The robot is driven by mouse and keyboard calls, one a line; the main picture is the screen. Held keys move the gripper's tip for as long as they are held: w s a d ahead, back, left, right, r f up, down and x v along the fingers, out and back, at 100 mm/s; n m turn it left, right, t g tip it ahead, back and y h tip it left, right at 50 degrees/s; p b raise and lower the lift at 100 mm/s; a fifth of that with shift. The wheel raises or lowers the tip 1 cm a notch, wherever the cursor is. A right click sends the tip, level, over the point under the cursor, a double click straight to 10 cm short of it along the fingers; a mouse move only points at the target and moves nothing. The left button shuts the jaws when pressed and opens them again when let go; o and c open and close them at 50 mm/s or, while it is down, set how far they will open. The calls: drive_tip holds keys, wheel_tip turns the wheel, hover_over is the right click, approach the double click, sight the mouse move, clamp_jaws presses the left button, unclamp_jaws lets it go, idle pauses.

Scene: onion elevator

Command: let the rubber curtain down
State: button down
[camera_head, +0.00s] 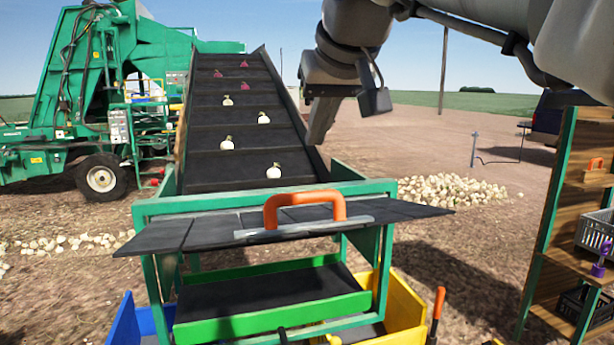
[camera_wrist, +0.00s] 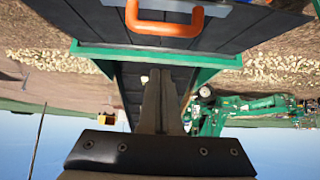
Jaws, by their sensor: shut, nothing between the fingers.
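The black rubber curtain (camera_head: 195,232) sticks out roughly level at the top of the green frame (camera_head: 165,208), its strips spread to both sides. An orange handle (camera_head: 305,203) on a grey bar (camera_head: 268,231) sits at its middle. The curtain (camera_wrist: 235,30) and handle (camera_wrist: 165,22) also show at the top of the upside-down wrist view. My gripper (camera_head: 318,136) hangs above and behind the handle, over the right side of the conveyor, apart from the curtain. In the wrist view my gripper (camera_wrist: 159,78) has its fingers together and empty.
The dark conveyor (camera_head: 235,150) carries several pale onions and reddish lumps. Below the frame are a green-edged tray (camera_head: 270,318), a blue bin (camera_head: 122,325) and a yellow bin (camera_head: 405,310). A wooden shelf (camera_head: 565,200) stands at the right. A green machine (camera_head: 60,130) stands at the left.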

sight(289, 201)
drive_tip(key=w+f, duration=0.1)
drive_tip(key=f, duration=0.1)
drive_tip(key=w+f, duration=0.1)
drive_tip(key=f, duration=0.1)
drive_tip(key=w+a+f, duration=0.1)
drive_tip(key=f, duration=0.2)
drive_tip(key=shift+w, duration=0.1)
drive_tip(key=shift+w+f, duration=0.1)
drive_tip(key=shift+f, duration=0.3)
drive_tip(key=shift+f, duration=0.2)
